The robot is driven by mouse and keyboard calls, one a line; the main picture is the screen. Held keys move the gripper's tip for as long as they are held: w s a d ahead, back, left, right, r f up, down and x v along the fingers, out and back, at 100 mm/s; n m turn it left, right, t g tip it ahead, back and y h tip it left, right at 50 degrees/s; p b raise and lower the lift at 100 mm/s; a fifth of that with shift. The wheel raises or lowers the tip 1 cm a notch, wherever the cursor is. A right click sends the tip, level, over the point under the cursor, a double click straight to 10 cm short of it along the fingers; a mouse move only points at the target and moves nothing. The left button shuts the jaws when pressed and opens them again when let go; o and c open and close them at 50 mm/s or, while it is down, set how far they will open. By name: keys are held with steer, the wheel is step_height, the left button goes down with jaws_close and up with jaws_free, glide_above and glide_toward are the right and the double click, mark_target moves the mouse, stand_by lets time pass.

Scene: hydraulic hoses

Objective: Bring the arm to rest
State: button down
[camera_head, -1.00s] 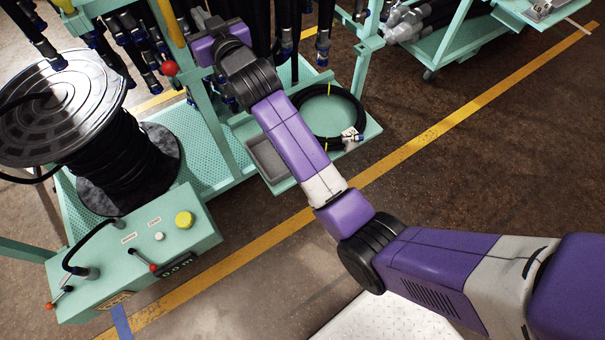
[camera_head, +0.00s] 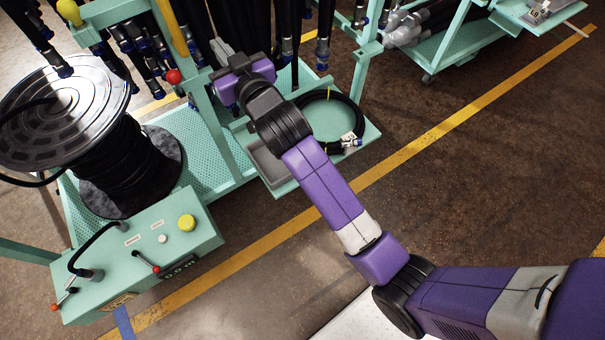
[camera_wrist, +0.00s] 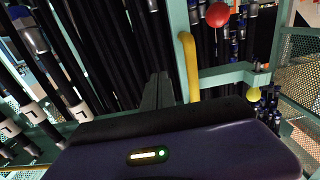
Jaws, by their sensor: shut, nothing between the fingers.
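My arm (camera_head: 325,185) reaches from the lower right toward the hose rack, its elbow bent. My gripper (camera_head: 220,50) is at the far end, close in front of the hanging black hoses. In the wrist view my gripper (camera_wrist: 158,92) shows as dark fingers held together, with nothing between them. Hanging hoses (camera_wrist: 95,60) fill the background on the left there. A yellow handle (camera_wrist: 188,65) stands just right of the fingers; I cannot tell whether they touch.
A reel of black hose (camera_head: 120,160) and a control box (camera_head: 140,255) with levers stand at left. A coiled hose (camera_head: 345,115) lies on the rack's shelf, below and right of the gripper. Another cart (camera_head: 455,50) stands at upper right. The floor (camera_head: 500,160) at right is clear.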

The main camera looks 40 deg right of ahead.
steer(key=shift+s, duration=0.55)
steer(key=s+a+r+n+t+y, duration=0.1)
steer(key=s+a+r+t, duration=0.1)
steer(key=s+r, duration=0.2)
steer(key=s+d+f+g, duration=0.1)
steer(key=s+f, duration=0.2)
steer(key=s, duration=1.1)
steer(key=s+f+g, duration=0.2)
steer(key=s+f, duration=0.2)
steer(key=s, duration=1)
steer(key=s+d+f+g, duration=0.1)
steer(key=s+f, duration=0.3)
steer(key=s, duration=1.1)
steer(key=shift+d+g, duration=0.3)
steer(key=shift+g, duration=0.3)
